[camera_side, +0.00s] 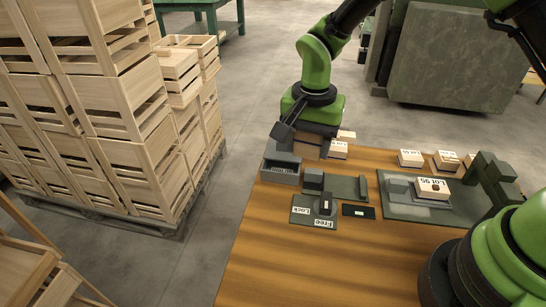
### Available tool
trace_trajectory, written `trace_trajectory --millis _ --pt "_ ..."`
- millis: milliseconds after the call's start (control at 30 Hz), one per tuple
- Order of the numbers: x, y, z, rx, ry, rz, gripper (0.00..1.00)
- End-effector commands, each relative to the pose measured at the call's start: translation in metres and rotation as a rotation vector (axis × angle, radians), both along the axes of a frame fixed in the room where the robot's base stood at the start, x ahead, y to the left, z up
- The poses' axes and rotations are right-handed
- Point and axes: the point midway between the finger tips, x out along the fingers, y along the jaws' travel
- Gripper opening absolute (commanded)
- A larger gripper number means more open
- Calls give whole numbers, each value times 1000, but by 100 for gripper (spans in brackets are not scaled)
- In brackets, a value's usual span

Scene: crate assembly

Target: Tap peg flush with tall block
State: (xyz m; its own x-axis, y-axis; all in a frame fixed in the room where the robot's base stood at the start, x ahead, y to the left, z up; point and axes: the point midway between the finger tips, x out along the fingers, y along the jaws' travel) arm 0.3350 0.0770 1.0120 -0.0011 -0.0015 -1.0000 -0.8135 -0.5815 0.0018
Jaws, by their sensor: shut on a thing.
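My gripper (318,130) is at the back left of the wooden table, beyond the grey open box. Its fingers and what they are shut on are too small and dark to make out. A dark elongated part (283,132) sticks out to the left below my wrist; I cannot tell whether it is a tool. A pale wooden block labelled LOT 95 (427,184) sits on a grey-green fixture plate (412,211), with a small dark spot on its front face. I cannot tell which block is the tall one, and no peg is clearly visible.
The grey open box (280,172) stands at the table's left edge. A Free/Lock plate (299,219) carries a dark switch. More wooden blocks (411,157) stand at the back. Stacked crates (110,90) fill the left floor. The table's front (310,265) is clear.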

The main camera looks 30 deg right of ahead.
Motion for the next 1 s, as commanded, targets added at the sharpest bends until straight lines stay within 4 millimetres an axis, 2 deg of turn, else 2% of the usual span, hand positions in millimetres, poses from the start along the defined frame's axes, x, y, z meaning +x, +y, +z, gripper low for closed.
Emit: trace_trajectory --millis 33,200,300,400,500,633,800,1000 --pt "-6 -29 2 0 2 -61 34" --pt "-43 -110 7 0 1 -242 34" --pt "-76 -147 10 0 0 -354 34" --pt "-109 -172 13 1 -1 -451 34" --pt "-138 -187 14 1 -2 -529 34" --pt "-162 -195 16 1 -3 -593 34" --pt "-173 -197 12 2 -1 -622 34" --pt "-173 -197 -3 2 2 -622 34"
